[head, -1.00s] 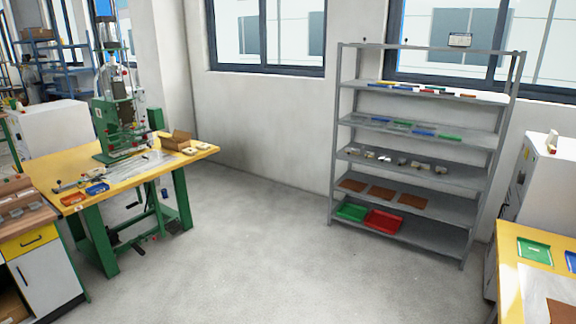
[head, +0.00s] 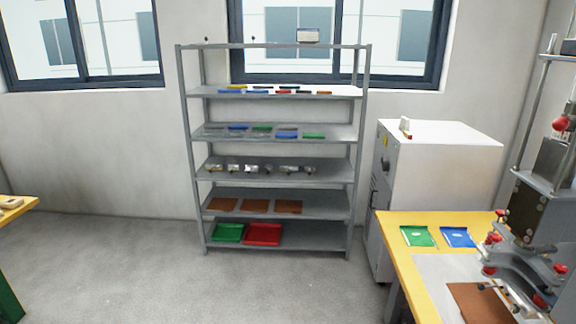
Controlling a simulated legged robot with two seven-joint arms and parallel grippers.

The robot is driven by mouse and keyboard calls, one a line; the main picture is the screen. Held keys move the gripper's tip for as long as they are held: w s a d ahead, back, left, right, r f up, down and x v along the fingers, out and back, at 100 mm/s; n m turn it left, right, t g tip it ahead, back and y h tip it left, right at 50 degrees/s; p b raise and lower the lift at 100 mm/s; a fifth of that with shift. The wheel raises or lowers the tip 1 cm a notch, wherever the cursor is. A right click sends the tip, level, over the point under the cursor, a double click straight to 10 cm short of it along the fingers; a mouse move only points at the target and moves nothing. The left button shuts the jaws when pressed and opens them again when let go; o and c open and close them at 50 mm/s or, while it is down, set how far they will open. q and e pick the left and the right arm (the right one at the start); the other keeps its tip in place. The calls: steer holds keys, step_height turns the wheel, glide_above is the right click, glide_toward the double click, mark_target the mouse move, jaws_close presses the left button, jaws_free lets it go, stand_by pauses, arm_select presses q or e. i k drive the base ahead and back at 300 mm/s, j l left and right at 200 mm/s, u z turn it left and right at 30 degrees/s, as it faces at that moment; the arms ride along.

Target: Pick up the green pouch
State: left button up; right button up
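A flat green pouch (head: 417,236) with a pale mark lies on the yellow-edged table at the right. A similar blue pouch (head: 457,237) lies just to its right, close beside it. Small flat green pieces also lie on the shelf rack, one of them on the second shelf from the top (head: 313,135); they are too small to tell what they are. Neither of my grippers shows in the head view.
A grey shelf rack (head: 357,150) stands against the wall, with a green tray (head: 228,232) and a red tray (head: 262,234) at the bottom. A white cabinet (head: 450,146) stands behind the right table (head: 398,262). A machine (head: 538,215) stands on that table. The floor (head: 250,290) before the rack is clear.

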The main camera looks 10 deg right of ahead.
mark_target(419, 235)
steer(key=i+l+z, duration=0.1)
steer(key=i+z, duration=0.15)
steer(key=i, duration=0.5)
steer(key=i+z, duration=0.25)
steer(key=i, duration=0.45)
steer(key=i+j+z, duration=0.2)
steer(key=i, duration=0.55)
steer(key=i+l+z, duration=0.1)
steer(key=i+z, duration=0.2)
steer(key=i, duration=0.25)
steer(key=i+z, duration=0.35)
steer(key=i, duration=0.2)
steer(key=i+l, duration=0.5)
steer(key=l, duration=0.15)
steer(key=j+u, duration=0.05)
